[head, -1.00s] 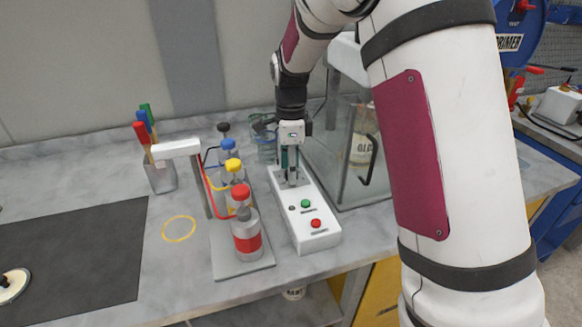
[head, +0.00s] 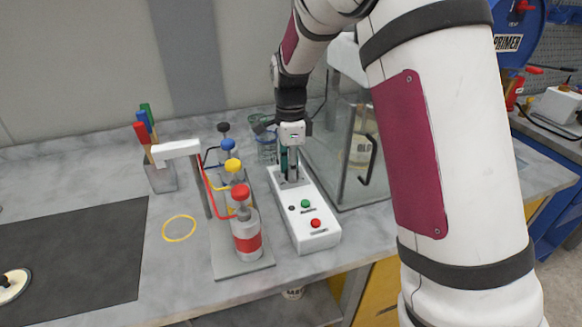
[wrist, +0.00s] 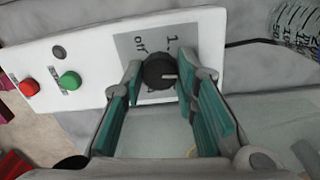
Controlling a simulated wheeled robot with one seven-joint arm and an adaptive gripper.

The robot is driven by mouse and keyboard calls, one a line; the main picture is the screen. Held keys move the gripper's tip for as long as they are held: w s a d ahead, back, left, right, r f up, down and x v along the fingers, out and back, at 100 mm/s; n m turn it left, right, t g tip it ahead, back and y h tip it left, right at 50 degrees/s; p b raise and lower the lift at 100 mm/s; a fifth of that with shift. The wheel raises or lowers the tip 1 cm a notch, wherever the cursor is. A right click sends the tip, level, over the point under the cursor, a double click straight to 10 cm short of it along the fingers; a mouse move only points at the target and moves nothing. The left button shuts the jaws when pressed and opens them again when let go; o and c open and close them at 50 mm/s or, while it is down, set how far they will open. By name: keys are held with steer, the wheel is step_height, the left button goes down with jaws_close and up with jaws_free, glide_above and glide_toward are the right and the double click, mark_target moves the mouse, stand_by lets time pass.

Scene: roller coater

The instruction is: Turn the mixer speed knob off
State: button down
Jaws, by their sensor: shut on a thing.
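The mixer speed knob (wrist: 159,71) is a round black dial with a light pointer line, on a grey label plate on the white control box (wrist: 95,50). The label shows "off" and "1"; other marks are partly covered. The pointer faces right in the wrist view. My gripper (wrist: 158,76) has its teal-padded fingers on both sides of the knob and is shut on it. In the head view my gripper (head: 289,178) points down onto the far end of the control box (head: 305,222) and hides the knob.
A green button (head: 305,204) and a red button (head: 315,223) sit on the box's near end. A stand with colour-capped bottles (head: 246,237) is close on the left. A glass cabinet (head: 345,150) stands close on the right.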

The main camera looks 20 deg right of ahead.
steer(key=n, duration=0.6)
steer(key=shift+n+p, duration=0.4)
steer(key=n, duration=0.6)
steer(key=n+p, duration=0.1)
steer(key=n, duration=0.5)
steer(key=shift+n, duration=0.4)
steer(key=n, duration=0.5)
steer(key=shift+s+t+p, duration=0.1)
steer(key=shift+t+p, duration=0.2)
steer(key=shift+p, duration=0.05)
steer(key=shift+n, duration=0.4)
steer(key=c, duration=1.2)
jaws_free()
steer(key=shift+c, duration=0.2)
steer(key=shift+r, duration=0.1)
step_height(320, 180, up, 12)
steer(key=shift+a, duration=0.2)
